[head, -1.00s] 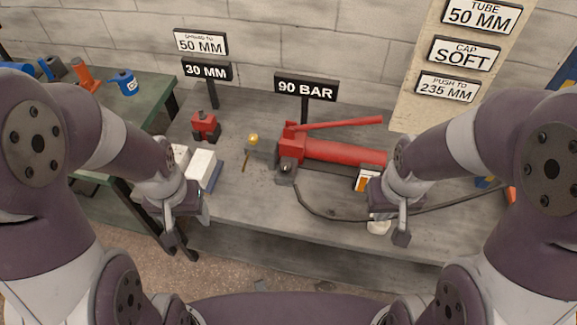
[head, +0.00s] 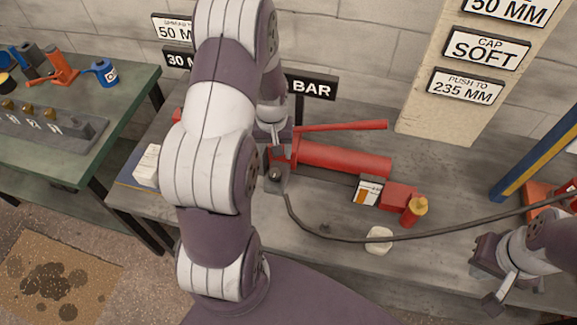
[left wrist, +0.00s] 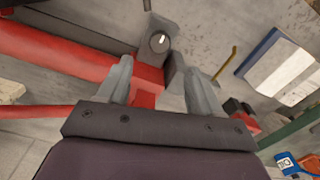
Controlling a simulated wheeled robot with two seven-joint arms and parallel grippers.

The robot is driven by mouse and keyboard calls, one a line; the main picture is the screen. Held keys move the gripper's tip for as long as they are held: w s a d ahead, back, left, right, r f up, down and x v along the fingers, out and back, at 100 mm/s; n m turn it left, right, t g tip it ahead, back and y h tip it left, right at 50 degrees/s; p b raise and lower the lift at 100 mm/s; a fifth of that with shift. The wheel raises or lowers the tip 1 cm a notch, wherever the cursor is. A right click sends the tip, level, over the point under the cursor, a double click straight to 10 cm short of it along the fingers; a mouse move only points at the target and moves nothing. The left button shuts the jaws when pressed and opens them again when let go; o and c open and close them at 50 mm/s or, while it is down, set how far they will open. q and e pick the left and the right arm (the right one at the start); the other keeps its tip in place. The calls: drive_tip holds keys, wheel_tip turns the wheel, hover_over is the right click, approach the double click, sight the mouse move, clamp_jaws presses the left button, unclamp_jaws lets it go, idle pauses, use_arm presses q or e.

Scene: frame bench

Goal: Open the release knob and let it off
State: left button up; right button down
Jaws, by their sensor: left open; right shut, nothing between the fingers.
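The red hand pump (head: 340,160) lies on the grey bench, its handle above it. At its left end is a dark block (head: 276,178) with a round fitting; it also shows in the left wrist view (left wrist: 160,25). The fitting there is round with a white mark (left wrist: 160,41); I cannot tell if this is the release knob. My left gripper (left wrist: 160,75) is open over the pump's end, a red part and a grey part showing between or just beyond its fingers. Whether it touches them is unclear. My right gripper (head: 494,290) is shut and empty at the bench's front right.
A black hose (head: 340,238) runs right from the pump. A green table (head: 120,110) is at left. My left arm hides the bench's left part.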

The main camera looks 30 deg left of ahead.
sight(275, 173)
use_arm(q)
drive_tip(key=f, duration=0.9)
drive_tip(key=shift+w+f, duration=0.2)
drive_tip(key=shift+f, duration=0.15)
drive_tip(key=shift+s+f, duration=0.2)
drive_tip(key=shift+f, duration=0.2)
drive_tip(key=shift+w, duration=0.1)
drive_tip(key=c, duration=1.1)
